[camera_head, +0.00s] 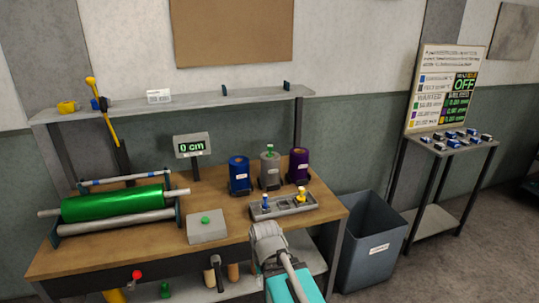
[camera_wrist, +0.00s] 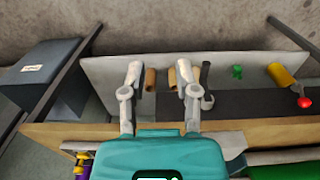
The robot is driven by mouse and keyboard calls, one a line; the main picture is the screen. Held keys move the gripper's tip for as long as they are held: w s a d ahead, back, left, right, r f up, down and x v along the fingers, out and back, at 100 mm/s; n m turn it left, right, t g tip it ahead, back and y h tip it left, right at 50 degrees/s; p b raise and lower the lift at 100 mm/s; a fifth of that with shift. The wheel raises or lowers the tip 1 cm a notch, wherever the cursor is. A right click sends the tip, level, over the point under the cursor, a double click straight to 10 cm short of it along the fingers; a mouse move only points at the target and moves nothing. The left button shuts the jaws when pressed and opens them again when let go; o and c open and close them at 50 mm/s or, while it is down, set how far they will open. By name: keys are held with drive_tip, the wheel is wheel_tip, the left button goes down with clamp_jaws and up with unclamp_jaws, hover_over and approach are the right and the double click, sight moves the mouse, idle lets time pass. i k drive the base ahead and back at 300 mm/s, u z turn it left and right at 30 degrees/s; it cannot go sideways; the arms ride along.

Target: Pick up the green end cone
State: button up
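A small green cone-like piece (camera_head: 165,289) lies on the lower shelf under the bench in the head view. It also shows in the wrist view (camera_wrist: 237,71), to the right of my gripper (camera_wrist: 159,80). My gripper (camera_head: 267,235) is open, with nothing between its fingertips, by the bench's front edge. Another small green piece (camera_head: 270,148) stands on top of the grey roll (camera_head: 270,170). A grey tray (camera_head: 284,207) on the bench holds a blue cone (camera_head: 265,201) and a yellow cone (camera_head: 301,197). I cannot tell for certain which green piece is the end cone.
Brown tubes (camera_wrist: 150,79) and a hammer (camera_wrist: 207,87) are near my fingers. A red knob (camera_head: 137,274) sits on the bench front.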

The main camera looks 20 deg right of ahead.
sight(270, 147)
drive_tip(key=k, duration=0.65)
drive_tip(key=z, duration=0.35)
drive_tip(key=i, duration=0.65)
drive_tip(key=z, duration=0.65)
drive_tip(key=i, duration=1.2)
drive_tip(key=u, duration=0.5)
